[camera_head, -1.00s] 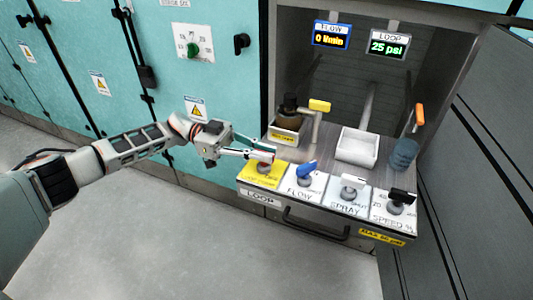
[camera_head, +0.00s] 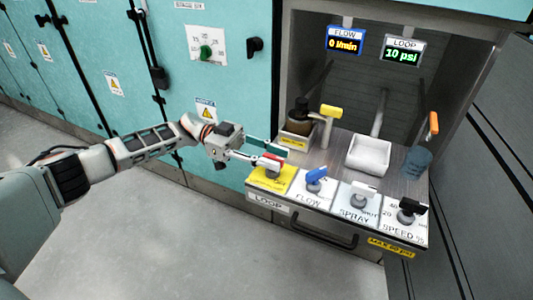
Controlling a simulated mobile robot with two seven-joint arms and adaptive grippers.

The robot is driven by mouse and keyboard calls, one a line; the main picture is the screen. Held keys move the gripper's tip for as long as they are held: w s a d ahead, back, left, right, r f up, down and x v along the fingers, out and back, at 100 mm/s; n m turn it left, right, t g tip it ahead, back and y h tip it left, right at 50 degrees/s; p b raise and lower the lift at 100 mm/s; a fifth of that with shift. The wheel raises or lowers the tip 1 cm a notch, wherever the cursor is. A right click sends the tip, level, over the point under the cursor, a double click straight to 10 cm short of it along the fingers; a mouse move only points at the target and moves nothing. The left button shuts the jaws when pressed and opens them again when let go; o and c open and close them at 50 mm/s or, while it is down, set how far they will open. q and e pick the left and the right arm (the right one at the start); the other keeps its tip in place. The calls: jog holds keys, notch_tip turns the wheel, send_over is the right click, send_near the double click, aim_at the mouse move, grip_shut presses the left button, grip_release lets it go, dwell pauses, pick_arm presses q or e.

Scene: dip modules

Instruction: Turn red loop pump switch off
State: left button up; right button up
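The red switch (camera_head: 272,163) stands on the yellow LOOP plate (camera_head: 268,180) at the left end of the front control row. My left gripper (camera_head: 268,158) is at this switch, with its two fingers visibly apart. Its fingertips partly cover the switch, and I cannot tell whether they touch it. The LOOP display (camera_head: 403,52) reads 10 psi in green. My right gripper is not in view.
The blue FLOW switch (camera_head: 316,178), white SPRAY switch (camera_head: 361,193) and black SPEED switch (camera_head: 410,209) stand in the same row. Behind are a yellow-handled valve (camera_head: 330,113), a white tray (camera_head: 369,154) and an orange-handled part (camera_head: 433,124). The FLOW display (camera_head: 345,41) reads 0 l/min.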

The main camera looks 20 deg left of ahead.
pick_arm(q)
jog(key=a, duration=1.1)
jog(key=shift+w+a, duration=0.3)
jog(key=shift+a, duration=0.1)
jog(key=shift+a, duration=0.1)
